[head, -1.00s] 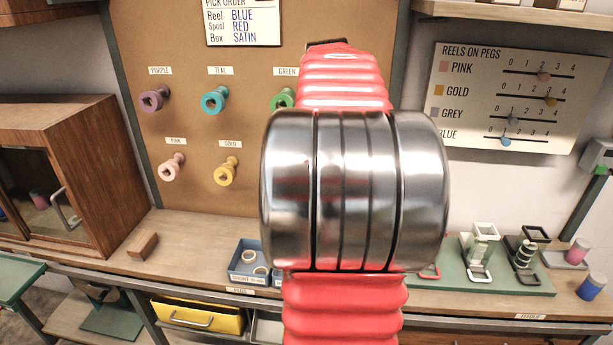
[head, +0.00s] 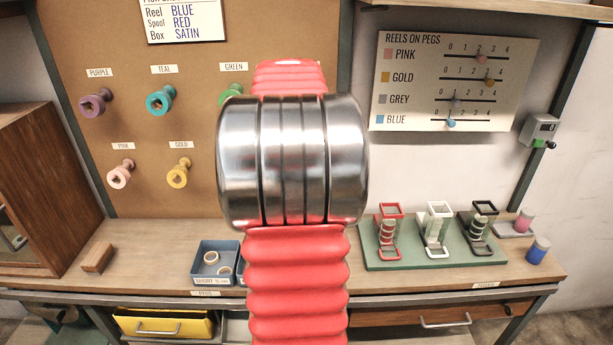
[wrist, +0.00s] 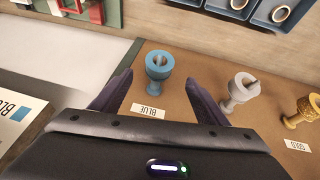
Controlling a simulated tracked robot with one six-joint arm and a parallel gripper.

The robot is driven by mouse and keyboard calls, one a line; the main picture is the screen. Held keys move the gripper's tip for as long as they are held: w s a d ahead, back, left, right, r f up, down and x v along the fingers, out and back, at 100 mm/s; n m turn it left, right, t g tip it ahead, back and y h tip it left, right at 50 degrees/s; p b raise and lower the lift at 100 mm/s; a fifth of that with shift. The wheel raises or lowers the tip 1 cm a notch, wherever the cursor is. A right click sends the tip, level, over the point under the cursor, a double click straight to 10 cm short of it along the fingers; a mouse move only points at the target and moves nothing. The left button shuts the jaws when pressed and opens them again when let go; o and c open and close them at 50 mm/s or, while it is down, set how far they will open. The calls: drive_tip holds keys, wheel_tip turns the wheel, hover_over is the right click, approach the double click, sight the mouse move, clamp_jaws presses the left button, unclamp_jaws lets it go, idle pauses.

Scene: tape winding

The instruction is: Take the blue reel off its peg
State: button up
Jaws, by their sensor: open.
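The blue reel (wrist: 158,68) sits on its peg on the brown board, above the upside-down BLUE label (wrist: 149,107) in the wrist view. My gripper (wrist: 158,79) is open and empty, with its dark fingers to either side of the reel and their tips short of its far end. I cannot tell how deep the gap to the reel is. In the head view my red and steel arm hides the blue reel and the gripper.
A grey reel (wrist: 240,88) and a gold reel (wrist: 304,110) stand on pegs to the right in the wrist view. Blue trays (wrist: 275,20) with rings lie on the bench beyond. A green base with frames (head: 440,252) stands at the bench's right.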

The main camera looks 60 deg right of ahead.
drive_tip(key=shift+x, duration=1.2)
drive_tip(key=shift+x, duration=2.6)
drive_tip(key=shift+s+a+f, duration=0.1)
drive_tip(key=shift+a, duration=0.1)
drive_tip(key=shift+c, duration=0.3)
drive_tip(key=c, duration=1.1)
